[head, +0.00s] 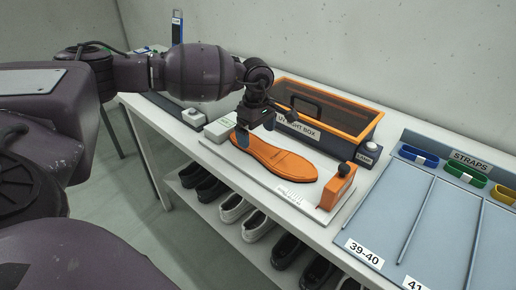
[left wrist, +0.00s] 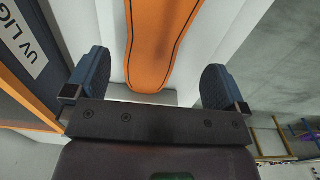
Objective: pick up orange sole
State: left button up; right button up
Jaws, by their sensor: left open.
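The orange sole (head: 277,157) lies flat on a pale board (head: 262,178) on the white bench in the head view. In the left wrist view the sole (left wrist: 153,45) runs up between the two blue fingers, with a gap on either side. My left gripper (head: 256,133) is open above the sole's far-left end. The fingers (left wrist: 156,85) straddle the line of that end, and I cannot tell how high they are above it. The arm hides part of the bench behind it. My right gripper is not in view.
The orange-framed UV light box (head: 325,110) stands close behind the sole. An orange block with a black knob (head: 336,188) stands at the board's right end. The straps tray (head: 440,210) is to the right. Several shoes (head: 255,225) sit on the shelf below.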

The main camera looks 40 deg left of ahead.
aim_at(257, 146)
pick_arm(q)
jog(key=f, duration=0.4)
jog(key=shift+w+a+f+b, duration=0.15)
jog(key=shift+w+f+b, duration=0.2)
jog(key=shift+f, duration=0.05)
jog(key=shift+r, duration=0.1)
jog(key=c, duration=1.1)
jog(key=shift+r, duration=0.1)
